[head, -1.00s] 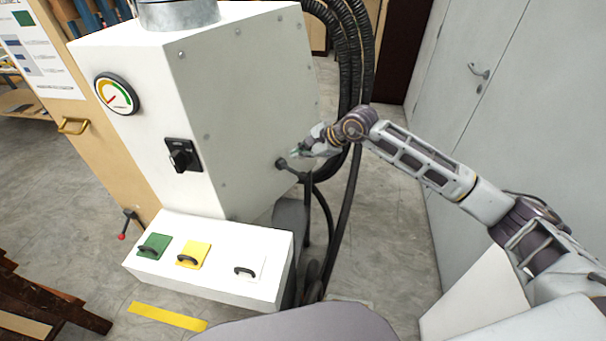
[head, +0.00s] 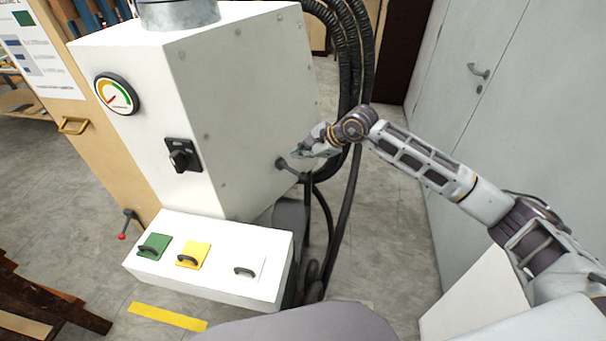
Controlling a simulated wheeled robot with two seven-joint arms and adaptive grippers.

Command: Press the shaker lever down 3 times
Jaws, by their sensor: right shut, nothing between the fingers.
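The shaker lever (head: 288,166) is a short dark bar that sticks out from the right side of the white machine (head: 250,100). Its outer end runs toward the black hoses. My right gripper (head: 296,154) is shut and empty. In the picture it shows just above the lever, close to the machine's side. I cannot tell whether the fingers touch the lever. My left gripper is not in view.
Black hoses (head: 352,60) hang behind my right gripper. A white box (head: 215,262) with green, yellow and white handled drawers juts out below. A small red-knobbed lever (head: 123,236) is at the left. Grey doors (head: 500,110) stand at the right.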

